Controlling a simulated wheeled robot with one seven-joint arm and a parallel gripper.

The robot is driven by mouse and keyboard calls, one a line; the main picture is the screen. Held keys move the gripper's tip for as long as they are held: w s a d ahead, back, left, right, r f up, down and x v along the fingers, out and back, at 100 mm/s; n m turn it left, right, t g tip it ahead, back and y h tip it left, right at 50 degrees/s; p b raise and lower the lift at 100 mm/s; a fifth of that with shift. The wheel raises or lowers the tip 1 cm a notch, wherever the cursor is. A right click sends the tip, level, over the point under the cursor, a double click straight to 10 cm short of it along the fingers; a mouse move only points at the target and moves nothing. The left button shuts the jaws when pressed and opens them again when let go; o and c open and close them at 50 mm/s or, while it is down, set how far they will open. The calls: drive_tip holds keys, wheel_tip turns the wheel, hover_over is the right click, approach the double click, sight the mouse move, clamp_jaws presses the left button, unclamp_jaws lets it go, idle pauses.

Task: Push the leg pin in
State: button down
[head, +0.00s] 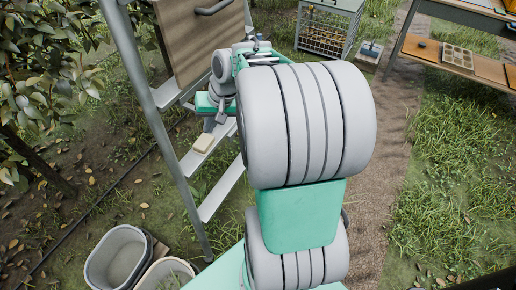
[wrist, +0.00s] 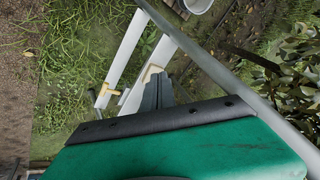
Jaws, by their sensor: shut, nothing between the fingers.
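A grey metal stepladder (head: 152,115) stands left of my arm, its treads running down toward the front. In the wrist view a small yellow, bent piece (wrist: 110,89), which may be the leg pin, sits near the end of a pale ladder bar. I cannot tell how far in it is. My gripper (wrist: 158,78) is shut and empty, a short way to the right of that piece. In the head view my gripper (head: 209,124) is beside the ladder treads, partly hidden by my wrist. A cream block (head: 203,143) lies on a tread just below it.
A wooden board (head: 200,40) stands upright at the ladder's top. Two grey buckets (head: 117,258) stand on the ground at lower left. A wire crate (head: 328,28) and a wooden table (head: 450,55) are at the back. Leafy branches (head: 40,70) crowd the left. Grass at right is clear.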

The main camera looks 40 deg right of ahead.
drive_tip(key=w+d+f+m+t+y+b, duration=0.15)
drive_tip(key=d+f+m+b, duration=0.3)
drive_tip(key=d+f, duration=0.9)
drive_tip(key=s+d+f+m+t+b, duration=0.55)
drive_tip(key=d+f, duration=0.45)
drive_tip(key=d, duration=0.5)
drive_tip(key=w+a+f+b, duration=0.1)
drive_tip(key=w+a+f, duration=0.1)
drive_tip(key=w+f, duration=0.1)
drive_tip(key=w+a+f+n+g+b, duration=0.1)
drive_tip(key=w+a+f+b, duration=0.1)
drive_tip(key=w, duration=0.4)
drive_tip(key=shift+a+f, duration=0.25)
drive_tip(key=shift+f, duration=0.35)
drive_tip(key=shift+w, duration=0.15)
